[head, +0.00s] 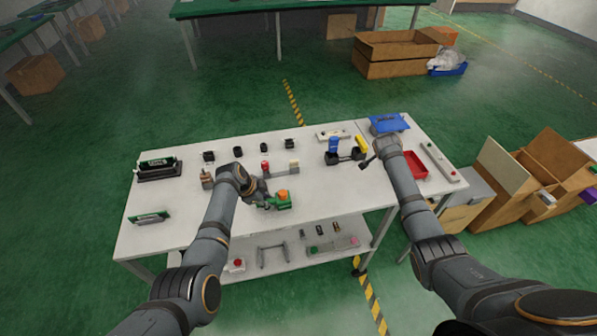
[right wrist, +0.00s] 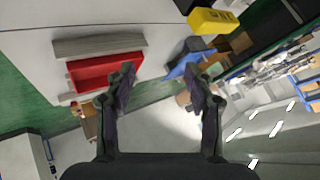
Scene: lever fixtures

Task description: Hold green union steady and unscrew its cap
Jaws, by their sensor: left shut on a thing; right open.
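The green union (head: 284,205) is over the front middle of the white table, with its orange cap (head: 282,194) on top. My left gripper (head: 263,202) comes in from the left and is shut on the green union's body. The contact is small and partly hidden by my wrist. My right gripper (head: 366,163) is open and empty near the table's right part, well apart from the union. In the right wrist view its two open fingers (right wrist: 160,80) have nothing between them; the union does not show there.
A blue-and-black fixture (head: 333,147) and a yellow block (head: 360,143) stand left of my right gripper. A red tray (head: 415,165) and a blue bin (head: 389,123) are near the right end. A red-knobbed lever (head: 265,166) stands behind the union. Table front right is clear.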

